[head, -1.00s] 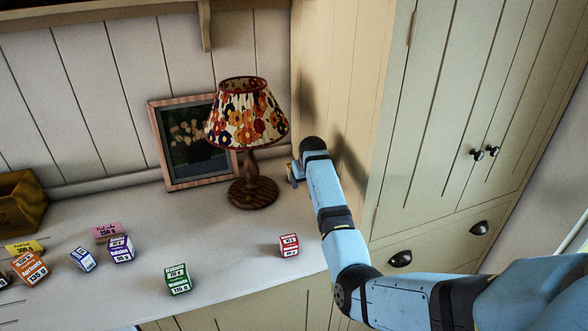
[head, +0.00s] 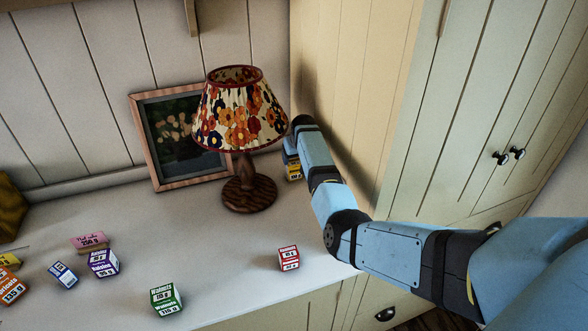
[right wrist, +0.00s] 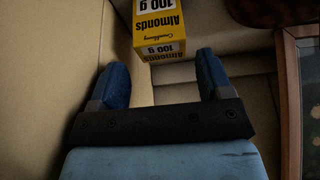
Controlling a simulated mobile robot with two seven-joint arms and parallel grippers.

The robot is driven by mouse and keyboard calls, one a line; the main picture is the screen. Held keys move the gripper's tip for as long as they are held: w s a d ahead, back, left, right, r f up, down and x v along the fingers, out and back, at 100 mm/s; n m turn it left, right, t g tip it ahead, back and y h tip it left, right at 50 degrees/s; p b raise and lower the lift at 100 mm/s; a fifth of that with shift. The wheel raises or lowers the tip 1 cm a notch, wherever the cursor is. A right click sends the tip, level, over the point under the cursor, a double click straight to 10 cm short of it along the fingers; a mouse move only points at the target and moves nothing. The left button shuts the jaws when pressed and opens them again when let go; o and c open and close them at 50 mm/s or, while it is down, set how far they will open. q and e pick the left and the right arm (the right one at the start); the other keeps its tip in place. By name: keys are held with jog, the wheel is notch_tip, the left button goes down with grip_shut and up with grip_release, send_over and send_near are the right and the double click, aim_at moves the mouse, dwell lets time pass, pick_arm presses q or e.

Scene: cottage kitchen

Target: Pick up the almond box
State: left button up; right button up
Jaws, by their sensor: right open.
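The almond box (head: 294,172) is yellow, white and black and stands on the counter at the back, between the lamp and the cupboard side. In the right wrist view the almond box (right wrist: 160,22) reads "Almonds 100 g" and lies just beyond the fingertips, in line with the gap between them. My right gripper (right wrist: 160,66) is open and empty, its blue fingers apart. In the head view the right gripper (head: 290,152) is just at the almond box and partly hides it. My left gripper is not in view.
A floral-shaded lamp (head: 240,120) stands close left of the gripper, before a framed picture (head: 150,150). The wooden cupboard side (head: 345,90) is close on the right. A red box (head: 288,258), a green walnut box (head: 166,300) and several other boxes lie on the counter (head: 215,245).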

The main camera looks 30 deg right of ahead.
aim_at(294, 162)
jog(key=shift+b+x, duration=0.55)
jog(key=shift+x, duration=3.05)
jog(key=shift+w, duration=0.1)
jog(key=shift+c, duration=0.4)
jog(key=c, duration=0.7)
